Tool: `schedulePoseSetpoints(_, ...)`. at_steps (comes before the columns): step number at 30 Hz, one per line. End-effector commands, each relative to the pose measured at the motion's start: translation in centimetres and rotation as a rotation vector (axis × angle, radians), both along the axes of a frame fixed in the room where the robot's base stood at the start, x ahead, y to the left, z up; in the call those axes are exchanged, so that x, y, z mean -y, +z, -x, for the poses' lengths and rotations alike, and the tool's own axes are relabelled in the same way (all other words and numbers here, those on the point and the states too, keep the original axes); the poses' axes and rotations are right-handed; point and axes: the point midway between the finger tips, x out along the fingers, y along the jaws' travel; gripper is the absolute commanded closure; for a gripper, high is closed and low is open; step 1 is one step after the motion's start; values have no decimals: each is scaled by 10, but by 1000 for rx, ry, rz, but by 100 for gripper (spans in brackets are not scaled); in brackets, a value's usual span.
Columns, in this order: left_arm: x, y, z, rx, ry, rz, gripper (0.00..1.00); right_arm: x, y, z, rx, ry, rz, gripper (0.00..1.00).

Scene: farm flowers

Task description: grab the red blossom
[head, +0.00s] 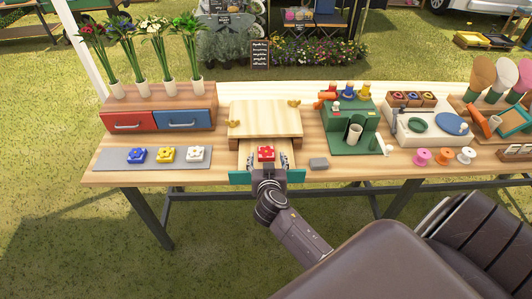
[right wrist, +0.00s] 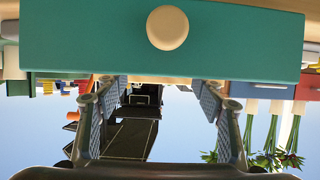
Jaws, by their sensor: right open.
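The red blossom (head: 266,153) lies in an open light-wood drawer with a teal front (head: 239,178), pulled out from under a wooden stand (head: 265,116). My right gripper (head: 267,162) is over the drawer in the head view. Its open fingers stand to the left and right of the blossom, and I cannot tell whether they touch it. In the right wrist view the two fingers (right wrist: 160,95) are wide apart with nothing between them close up. The teal drawer front (right wrist: 90,40) with its round knob fills the top there, and the blossom is not visible. My left gripper is not in view.
Blue (head: 137,155), yellow (head: 166,154) and white (head: 196,154) blossoms lie on a grey mat (head: 108,164) at left. A grey block (head: 318,163) lies right of the drawer. A green stand (head: 361,143), spools (head: 422,157) and a red-and-blue drawer unit (head: 208,95) flank the middle.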

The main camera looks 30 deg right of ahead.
Motion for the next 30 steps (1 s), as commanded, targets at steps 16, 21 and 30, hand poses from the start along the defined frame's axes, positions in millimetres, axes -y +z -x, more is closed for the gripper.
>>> schedulePoseSetpoints(16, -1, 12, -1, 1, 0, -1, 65, 18, -19, -33, -1, 0, 0, 38)
schedulePoseSetpoints(21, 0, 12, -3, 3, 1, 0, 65, 18, -19, -33, -1, 0, 0, 42)
schedulePoseSetpoints(30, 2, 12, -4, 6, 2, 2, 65, 18, -19, -33, -1, 0, 0, 75)
